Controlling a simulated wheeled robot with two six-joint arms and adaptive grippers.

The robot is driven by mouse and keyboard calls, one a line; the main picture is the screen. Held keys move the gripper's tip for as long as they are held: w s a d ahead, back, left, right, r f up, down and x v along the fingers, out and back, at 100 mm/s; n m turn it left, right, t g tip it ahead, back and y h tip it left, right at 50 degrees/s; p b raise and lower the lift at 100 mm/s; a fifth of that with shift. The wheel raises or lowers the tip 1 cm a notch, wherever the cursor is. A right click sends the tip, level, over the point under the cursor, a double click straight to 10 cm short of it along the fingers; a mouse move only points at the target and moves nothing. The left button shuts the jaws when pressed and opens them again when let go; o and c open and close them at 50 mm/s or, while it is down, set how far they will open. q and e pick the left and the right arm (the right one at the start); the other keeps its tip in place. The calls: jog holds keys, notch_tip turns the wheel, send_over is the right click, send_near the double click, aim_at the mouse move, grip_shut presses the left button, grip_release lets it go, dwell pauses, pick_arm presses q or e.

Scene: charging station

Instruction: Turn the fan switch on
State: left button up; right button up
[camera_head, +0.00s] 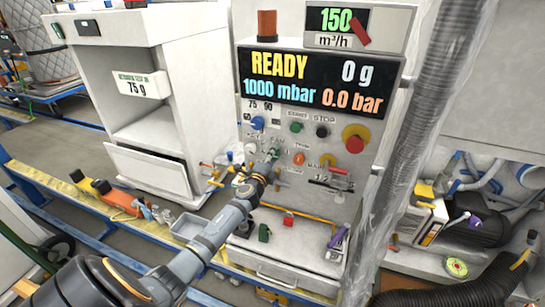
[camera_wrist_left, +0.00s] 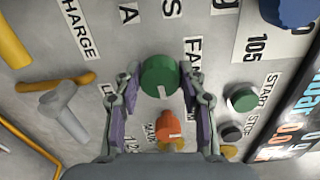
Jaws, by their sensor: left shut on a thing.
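The fan switch is a green round knob (camera_wrist_left: 160,76) with a short white mark, beside a partly hidden label beginning "FA" in the left wrist view. My left gripper (camera_wrist_left: 161,92) has its purple-padded fingers on either side of the knob and is shut on it. In the head view, my left gripper (camera_head: 270,158) is at the control panel (camera_head: 360,110), below the display, and covers most of the knob there. My right gripper is not in view.
An orange knob (camera_wrist_left: 169,124) sits close to the fingers. Green start (camera_wrist_left: 242,98) and black stop (camera_wrist_left: 231,131) buttons are nearby, as is a grey handle (camera_wrist_left: 62,103). The display (camera_head: 318,80) reads READY, 0 g, 1000 mbar, 0.0 bar. A plastic-wrapped column (camera_head: 425,120) stands right of the panel.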

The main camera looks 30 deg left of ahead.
pick_arm(q)
jog(key=shift+m, duration=0.6)
jog(key=o, duration=1.1)
jog(key=shift+o, duration=0.2)
jog(key=v, duration=1.2)
jog(key=shift+f, duration=0.1)
